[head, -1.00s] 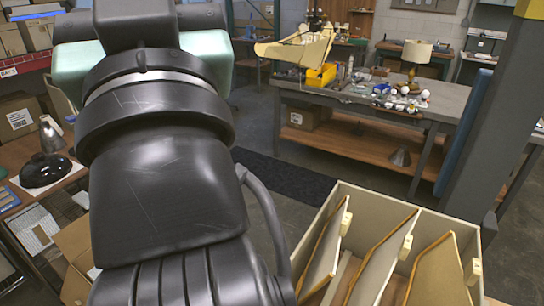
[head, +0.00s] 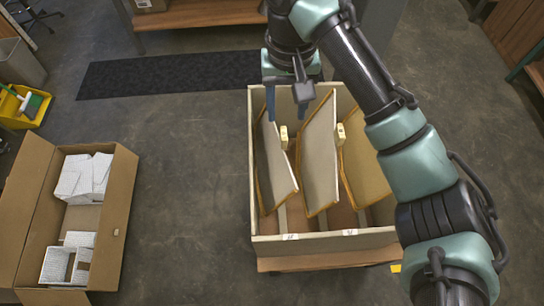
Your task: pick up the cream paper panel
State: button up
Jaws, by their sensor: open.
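Cream-coloured panels with golden edges stand tilted, side by side, in an open pale bin (head: 252,170). They are a left panel (head: 276,165), a middle panel (head: 319,160) and a right panel (head: 362,165), which is partly hidden by my arm. I cannot tell from their look which one is the cream paper panel. My gripper (head: 287,115) is open and points down over the far left part of the bin. Its two fingers are spread near the top far corner of the left panel. Whether they touch it cannot be told. Nothing shows between the fingers.
Small yellowish blocks (head: 284,137) show beside the panels. An open cardboard box (head: 122,195) with white packets stands on the floor at left. A dark mat (head: 165,75) lies behind, near a bench (head: 200,14). The floor between box and bin is clear.

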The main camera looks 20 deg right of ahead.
aim_at(284, 132)
notch_tip(284, 132, down, 6)
jog(key=shift+w+a+f+b, duration=0.1)
jog(key=shift+w+f+b, duration=0.1)
jog(key=shift+b, duration=0.55)
jog(key=shift+d+f+p, duration=0.2)
jog(key=shift+p, duration=0.55)
jog(key=shift+w+f, duration=0.15)
jog(key=shift+f, duration=1.25)
grip_shut()
